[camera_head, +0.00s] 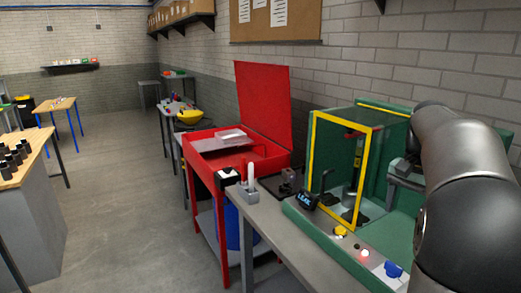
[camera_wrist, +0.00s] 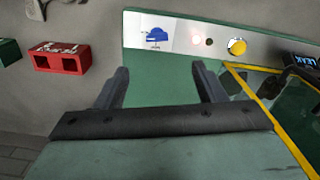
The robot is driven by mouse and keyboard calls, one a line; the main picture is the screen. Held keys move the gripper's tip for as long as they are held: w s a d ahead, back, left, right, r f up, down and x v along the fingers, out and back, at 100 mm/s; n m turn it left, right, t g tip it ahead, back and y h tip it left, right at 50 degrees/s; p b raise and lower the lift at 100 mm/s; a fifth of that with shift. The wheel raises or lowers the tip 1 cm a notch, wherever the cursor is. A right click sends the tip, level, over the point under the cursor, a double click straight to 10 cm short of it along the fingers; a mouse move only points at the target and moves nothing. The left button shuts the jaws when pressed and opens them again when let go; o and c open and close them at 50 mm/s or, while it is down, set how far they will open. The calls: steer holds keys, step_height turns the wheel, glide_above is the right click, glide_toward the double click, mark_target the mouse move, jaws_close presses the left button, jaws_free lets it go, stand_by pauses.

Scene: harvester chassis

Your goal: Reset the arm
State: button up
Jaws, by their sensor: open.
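My gripper (camera_wrist: 160,78) is open in the wrist view, its two dark fingers apart with nothing between them. It is over the green machine (camera_wrist: 148,85), near its white control strip. In the head view my grey arm fills the right side, in front of the green machine (camera_head: 318,235) with its yellow-framed enclosure (camera_head: 367,178). The arm hides part of the machine, and my fingertips cannot be made out there.
A blue switch (camera_wrist: 157,35), red light (camera_wrist: 196,41) and yellow button (camera_wrist: 237,47) sit on the strip. A red bin (camera_wrist: 60,62) is at the wrist view's left. The open red cabinet (camera_head: 265,110) stands left of the machine. The floor (camera_head: 120,200) is clear.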

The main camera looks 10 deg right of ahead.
steer(key=s+a+f+n, duration=0.3)
steer(key=s+a+f, duration=0.15)
steer(key=a, duration=0.45)
steer(key=s+a+f+n, duration=0.3)
steer(key=a+f+n, duration=0.15)
steer(key=a, duration=0.55)
steer(key=s+a+f+n, duration=0.4)
steer(key=s+a+f, duration=0.3)
steer(key=s+f, duration=0.2)
steer(key=shift+s+a, duration=0.25)
steer(key=shift+s, duration=0.4)
